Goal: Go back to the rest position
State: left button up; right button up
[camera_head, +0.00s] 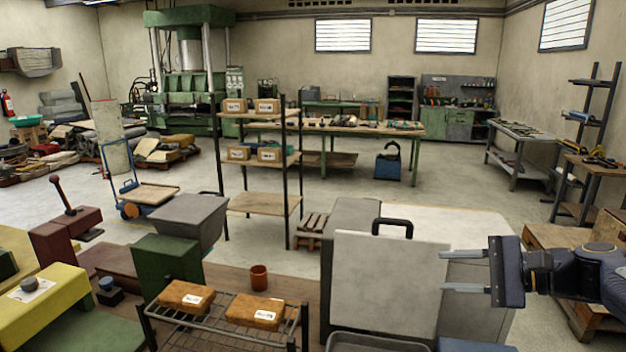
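My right gripper (443,271) comes in from the right edge, with its dark body and two thin metal fingers pointing left. The fingers are spread apart and nothing shows between them. They appear in front of the right edge of a pale upright panel (385,285); whether they touch it I cannot tell. My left gripper is not in view. Two orange-brown packages with white labels, the left one (187,297) and the right one (254,311), lie on a dark wire rack (190,331) at the bottom.
A black handle (393,225) rises behind the panel. A red-brown cup (259,277) stands behind the rack. Green and yellow machine parts (45,300) fill the lower left. A shelf with small boxes (262,203) stands mid-room. Open floor (350,190) lies beyond.

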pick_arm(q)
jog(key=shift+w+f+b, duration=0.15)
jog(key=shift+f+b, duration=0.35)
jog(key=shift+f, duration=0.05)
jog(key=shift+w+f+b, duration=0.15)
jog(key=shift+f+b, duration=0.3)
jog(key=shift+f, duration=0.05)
pick_arm(e)
jog(key=s+a+f+n+g+h, duration=0.1)
jog(key=s+f+n+h, duration=0.3)
jog(key=s+f, duration=0.5)
jog(key=s+a+f+n+h, duration=0.3)
jog(key=s+f+n, duration=0.4)
jog(key=s, duration=0.8)
notch_tip(320, 180, down, 3)
jog(key=shift+s+r+n+g+h, duration=0.1)
jog(key=shift+s+n+g+h, duration=0.25)
jog(key=shift+h, duration=0.55)
jog(key=shift+w, duration=0.1)
